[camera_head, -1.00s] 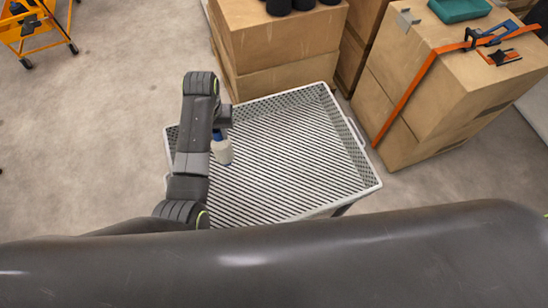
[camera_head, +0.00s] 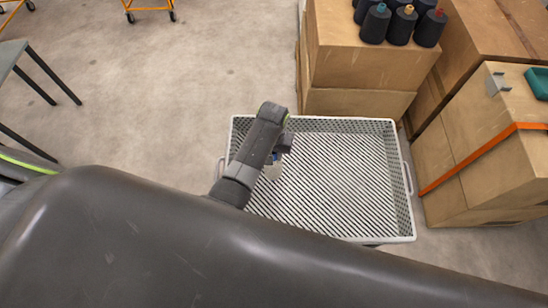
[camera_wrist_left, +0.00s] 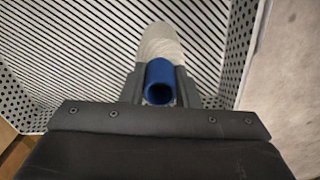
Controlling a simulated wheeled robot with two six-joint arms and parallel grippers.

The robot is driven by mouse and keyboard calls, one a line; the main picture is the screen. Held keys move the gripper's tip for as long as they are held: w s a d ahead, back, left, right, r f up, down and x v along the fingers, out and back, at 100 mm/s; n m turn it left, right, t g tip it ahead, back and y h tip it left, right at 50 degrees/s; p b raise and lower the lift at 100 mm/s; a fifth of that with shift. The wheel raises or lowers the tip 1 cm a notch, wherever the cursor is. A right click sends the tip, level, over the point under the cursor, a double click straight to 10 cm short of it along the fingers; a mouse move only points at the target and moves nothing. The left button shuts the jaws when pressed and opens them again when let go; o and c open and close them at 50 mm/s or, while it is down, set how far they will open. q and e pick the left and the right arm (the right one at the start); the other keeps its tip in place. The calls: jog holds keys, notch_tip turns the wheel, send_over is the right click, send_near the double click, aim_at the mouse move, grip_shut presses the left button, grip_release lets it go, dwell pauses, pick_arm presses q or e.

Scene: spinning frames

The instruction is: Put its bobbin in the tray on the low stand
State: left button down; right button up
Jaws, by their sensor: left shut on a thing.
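The tray (camera_head: 405,215) is a wide grey-white perforated crate with raised walls and a slatted floor, in the middle of the head view. The low stand under it is almost wholly hidden. My left gripper (camera_head: 275,158) is over the tray's left part, partly hidden by its own arm. It is shut on a bobbin (camera_head: 272,172) of pale yarn with a blue tube. In the left wrist view, the fingers of my left gripper (camera_wrist_left: 160,88) grip the blue tube, and the pale bobbin (camera_wrist_left: 160,42) points away over the tray floor. I cannot tell whether it touches the floor.
Cardboard boxes (camera_head: 360,65) stand behind the tray, with several dark yarn cones (camera_head: 402,22) on top. More strapped boxes (camera_head: 475,150) stand to the right. A grey table (camera_head: 12,52) is at the far left. The floor (camera_head: 170,90) left of the tray is clear.

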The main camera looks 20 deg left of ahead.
pick_arm(q)
jog(key=shift+f, duration=2)
jog(key=shift+f, duration=0.15)
jog(key=c, duration=1.1)
grip_release()
jog(key=shift+r, duration=0.75)
notch_tip(320, 180, up, 11)
jog(key=shift+f, duration=0.1)
